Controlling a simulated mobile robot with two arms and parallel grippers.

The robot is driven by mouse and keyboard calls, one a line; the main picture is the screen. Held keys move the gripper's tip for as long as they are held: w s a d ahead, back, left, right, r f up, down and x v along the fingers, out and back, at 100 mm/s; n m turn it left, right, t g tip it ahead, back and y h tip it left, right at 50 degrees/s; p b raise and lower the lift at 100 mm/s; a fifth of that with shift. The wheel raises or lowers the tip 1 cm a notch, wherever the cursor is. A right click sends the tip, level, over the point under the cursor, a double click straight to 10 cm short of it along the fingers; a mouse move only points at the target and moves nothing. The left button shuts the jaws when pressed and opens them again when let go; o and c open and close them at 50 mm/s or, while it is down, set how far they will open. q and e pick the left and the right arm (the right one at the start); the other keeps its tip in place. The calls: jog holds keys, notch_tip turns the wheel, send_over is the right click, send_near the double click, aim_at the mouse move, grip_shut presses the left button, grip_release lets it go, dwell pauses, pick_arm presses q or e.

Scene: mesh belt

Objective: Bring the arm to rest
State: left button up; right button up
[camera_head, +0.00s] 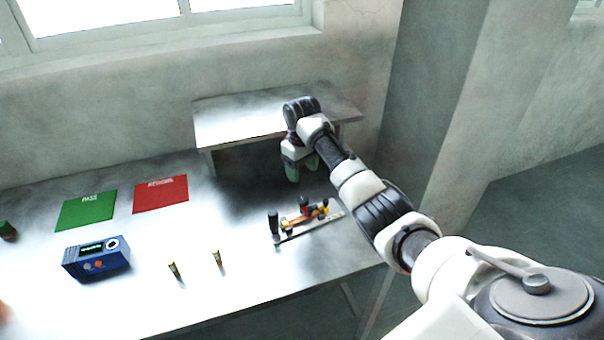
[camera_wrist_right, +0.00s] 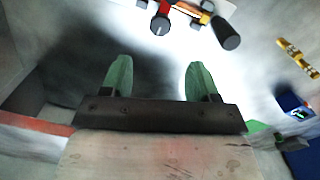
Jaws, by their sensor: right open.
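My right arm reaches in from the lower right of the head view. Its gripper (camera_head: 302,172), with green fingers, hangs above the back right of the metal table, in front of the raised shelf. In the right wrist view the two green fingers (camera_wrist_right: 160,80) stand wide apart with nothing between them. A small red, orange and black fixture (camera_head: 305,214) on a metal strip lies on the table, nearer the front than the gripper and apart from it. It shows at the top of the wrist view (camera_wrist_right: 195,14). My left gripper is not visible.
A raised metal shelf (camera_head: 240,116) stands at the back. A green mat (camera_head: 86,211), a red mat (camera_head: 160,195) and a blue meter (camera_head: 97,260) are on the left. Two small yellow-black pieces (camera_head: 217,259) (camera_head: 174,270) lie near the front. A concrete pillar (camera_head: 430,100) rises right of the table.

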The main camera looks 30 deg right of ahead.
jog(key=shift+a+f, duration=0.1)
dwell(0.3)
